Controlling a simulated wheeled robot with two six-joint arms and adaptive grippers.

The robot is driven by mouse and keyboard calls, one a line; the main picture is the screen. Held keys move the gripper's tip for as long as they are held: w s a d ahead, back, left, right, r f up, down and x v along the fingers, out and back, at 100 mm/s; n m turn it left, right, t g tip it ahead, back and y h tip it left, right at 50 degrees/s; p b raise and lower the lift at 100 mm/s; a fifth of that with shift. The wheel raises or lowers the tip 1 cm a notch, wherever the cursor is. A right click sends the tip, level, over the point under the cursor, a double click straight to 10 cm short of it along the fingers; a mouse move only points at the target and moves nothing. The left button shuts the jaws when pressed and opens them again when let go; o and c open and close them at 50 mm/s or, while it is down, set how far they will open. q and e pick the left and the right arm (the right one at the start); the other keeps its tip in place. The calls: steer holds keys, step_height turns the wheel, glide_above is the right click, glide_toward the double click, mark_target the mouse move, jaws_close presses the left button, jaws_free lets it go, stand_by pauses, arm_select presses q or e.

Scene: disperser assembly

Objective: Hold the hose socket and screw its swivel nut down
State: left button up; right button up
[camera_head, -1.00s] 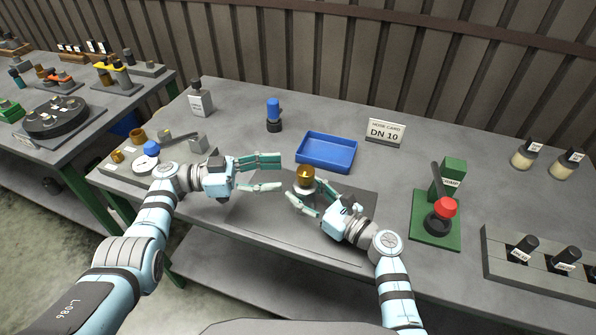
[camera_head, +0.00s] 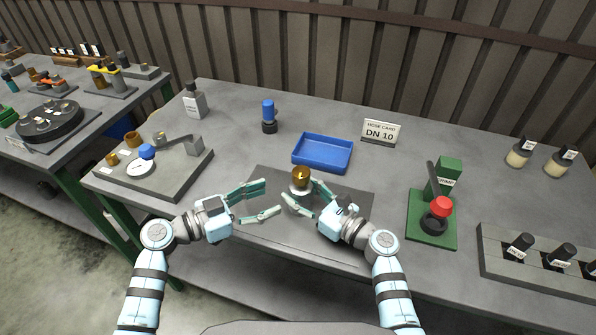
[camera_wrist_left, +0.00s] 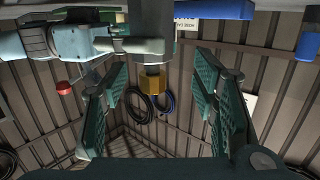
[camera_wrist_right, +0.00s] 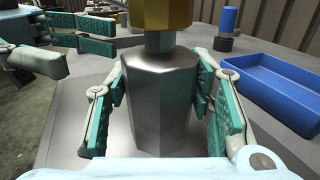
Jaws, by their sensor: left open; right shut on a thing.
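The hose socket stands upright above the dark mat (camera_head: 345,202) on the bench, with a brass swivel nut (camera_head: 301,178) on top. In the right wrist view its bare metal hexagonal body (camera_wrist_right: 160,105) is clasped between my right fingers, with the brass nut (camera_wrist_right: 168,14) above on a narrower neck. My right gripper (camera_head: 303,194) is shut on this body. My left gripper (camera_head: 268,199) is open and empty, left of the socket, with fingers pointing towards it. In the left wrist view, which appears upside down, the nut (camera_wrist_left: 152,83) shows beyond and between the open fingers, apart from them.
A blue tray (camera_head: 323,168) and a DN 10 card (camera_head: 379,132) stand behind the mat. A grey fixture with a gauge (camera_head: 141,168) is at left. A green press-like device (camera_head: 434,225) and a grey rack (camera_head: 510,275) are at right. A blue-topped item (camera_head: 268,117) stands behind.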

mark_target(293, 176)
arm_select(q)
steer(key=s+r+n+t, duration=0.2)
steer(key=s+r+t, duration=0.1)
steer(key=s+r, duration=0.15)
arm_select(e)
steer(key=shift+s, duration=0.1)
arm_select(q)
steer(key=shift+y, duration=0.4)
steer(key=x, duration=1.2)
steer(key=shift+w+r, duration=0.25)
steer(key=shift+w, duration=0.15)
steer(key=c, duration=1.2)
steer(key=m+g+h, duration=0.2)
steer(key=m+g, duration=0.1)
steer(key=shift+g+h, duration=0.4)
